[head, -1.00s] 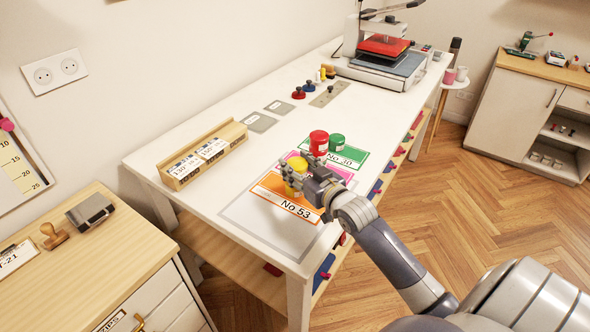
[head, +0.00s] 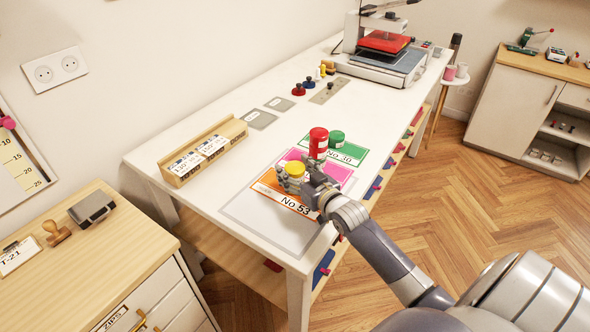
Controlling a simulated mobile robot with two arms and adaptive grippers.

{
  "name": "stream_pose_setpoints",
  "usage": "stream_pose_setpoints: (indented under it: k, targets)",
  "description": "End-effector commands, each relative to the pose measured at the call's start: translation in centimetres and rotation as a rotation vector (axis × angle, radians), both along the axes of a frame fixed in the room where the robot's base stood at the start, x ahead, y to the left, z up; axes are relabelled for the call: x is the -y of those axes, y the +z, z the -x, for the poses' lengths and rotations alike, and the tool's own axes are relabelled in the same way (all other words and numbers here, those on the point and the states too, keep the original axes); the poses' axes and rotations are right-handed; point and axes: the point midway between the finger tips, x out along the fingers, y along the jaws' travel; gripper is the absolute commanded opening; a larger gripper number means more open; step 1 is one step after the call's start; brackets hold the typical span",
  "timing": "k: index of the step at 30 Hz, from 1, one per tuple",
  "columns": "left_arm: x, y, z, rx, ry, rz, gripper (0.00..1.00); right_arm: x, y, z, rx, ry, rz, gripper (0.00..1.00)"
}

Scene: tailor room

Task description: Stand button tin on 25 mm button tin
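A yellow-lidded tin (head: 295,169) is over the orange No 53 card (head: 268,187). My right gripper (head: 292,184) is around this tin; its grey fingers hide most of the tin's side. I cannot tell whether they press on it or whether it rests on the card. A taller red tin (head: 318,143) stands just behind, by the pink card (head: 338,172). A shorter green tin (head: 337,139) stands on the green No 30 card (head: 352,155). Which tin is the 25 mm one is not readable. My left gripper is not in view.
A wooden holder with labels (head: 205,152) stands left on the white table (head: 235,185). The table's front left is clear apart from a grey outlined area.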

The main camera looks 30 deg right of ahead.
Motion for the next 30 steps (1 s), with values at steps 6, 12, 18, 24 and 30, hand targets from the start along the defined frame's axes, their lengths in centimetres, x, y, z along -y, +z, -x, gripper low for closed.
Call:
stream_pose_setpoints:
  k: [6,12,18,24,30]
  targets:
    - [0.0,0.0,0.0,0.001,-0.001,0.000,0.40,0.0,0.0,0.0,0.000,0.000,0.000,0.65]
    - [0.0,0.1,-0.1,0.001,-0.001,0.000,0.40,0.0,0.2,0.3,-0.001,0.000,0.000,0.65]
    - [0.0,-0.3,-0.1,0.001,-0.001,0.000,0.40,-0.2,0.5,3.2,-0.002,0.001,0.001,0.65]
    - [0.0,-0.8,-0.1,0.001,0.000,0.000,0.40,-0.3,1.0,7.1,-0.003,0.000,0.001,0.65]
    - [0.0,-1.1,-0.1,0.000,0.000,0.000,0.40,-0.3,1.6,10.1,-0.003,0.000,-0.001,0.65]
